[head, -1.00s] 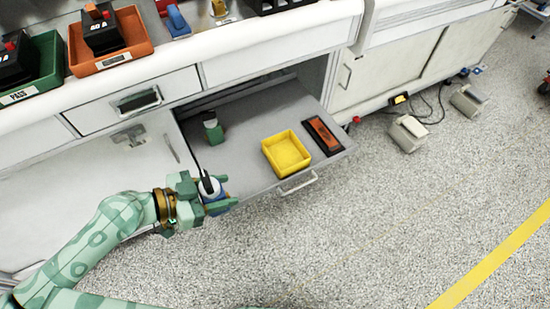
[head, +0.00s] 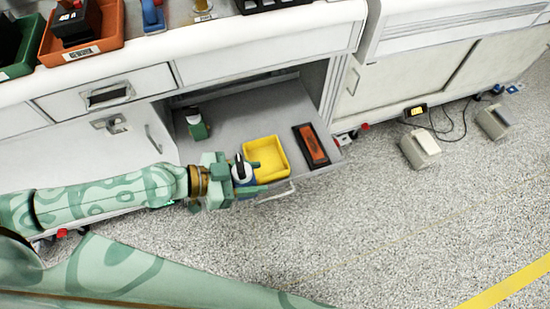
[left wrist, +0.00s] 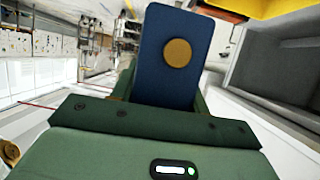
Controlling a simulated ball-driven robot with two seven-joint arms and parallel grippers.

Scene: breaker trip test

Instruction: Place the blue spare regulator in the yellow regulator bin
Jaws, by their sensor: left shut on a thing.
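The blue spare regulator (head: 240,172), with a dark knob on top, is held in my left gripper (head: 246,178). It also shows in the left wrist view as a dark blue face with a round brass disc (left wrist: 178,52). The yellow regulator bin (head: 275,150) stands on the pulled-out grey drawer, and its visible floor is empty. My left gripper is at the bin's near left corner in the head view; I cannot tell whether the regulator touches the bin. Part of the yellow bin shows at the top right of the left wrist view (left wrist: 262,8). My right gripper is not in view.
A green-bodied device (head: 196,124) stands at the left in the drawer. A dark tray with an orange-brown insert (head: 312,146) lies right of the bin. The drawer handle (head: 276,192) sticks out in front. Orange (head: 88,50) and green trays stand on the counter above.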

